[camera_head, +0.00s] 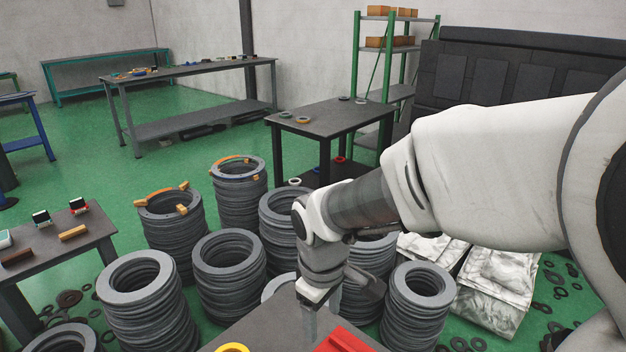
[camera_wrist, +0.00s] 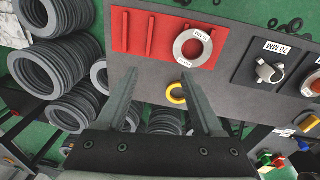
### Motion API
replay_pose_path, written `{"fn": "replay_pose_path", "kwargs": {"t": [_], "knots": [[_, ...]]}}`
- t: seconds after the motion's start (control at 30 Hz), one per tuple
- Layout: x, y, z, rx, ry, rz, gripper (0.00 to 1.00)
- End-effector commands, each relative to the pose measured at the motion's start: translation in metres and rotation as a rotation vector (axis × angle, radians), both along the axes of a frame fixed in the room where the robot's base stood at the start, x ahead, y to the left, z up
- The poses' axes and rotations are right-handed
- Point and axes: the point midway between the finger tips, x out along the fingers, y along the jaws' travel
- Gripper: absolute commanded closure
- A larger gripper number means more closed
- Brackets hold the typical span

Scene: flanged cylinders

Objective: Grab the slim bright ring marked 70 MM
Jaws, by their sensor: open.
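The ring's label is too small to read surely. A separate white label reading 70 MM (camera_wrist: 283,49) sits on a dark plate to the right, above a small silver clamp-like part (camera_wrist: 265,71). My gripper (camera_wrist: 158,76) is open and empty, its fingertips pointing toward the tray edge, short of the ring. In the head view my gripper (camera_head: 309,322) points down beside the red tray (camera_head: 345,341); the silver ring is not visible there.
A yellow ring (camera_wrist: 176,101) lies on the grey table (camera_wrist: 150,90) close to my right fingertip. Tall stacks of grey flanged rings (camera_head: 229,262) stand around the table. More labelled parts lie at the right in the wrist view.

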Motion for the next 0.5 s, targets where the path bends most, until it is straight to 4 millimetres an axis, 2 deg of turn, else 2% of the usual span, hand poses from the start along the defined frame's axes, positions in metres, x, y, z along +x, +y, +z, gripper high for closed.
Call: {"fn": "replay_pose_path", "kwargs": {"t": [0.03,0.2,0.33,0.5], "knots": [[0.002,0.012,-0.029,-0.003,0.031,0.056,0.32],[0.003,0.042,-0.075,0.001,0.091,0.197,0.32],[0.003,0.053,-0.091,0.005,0.113,0.251,0.32],[0.002,0.057,-0.114,0.006,0.121,0.267,0.32]]}}
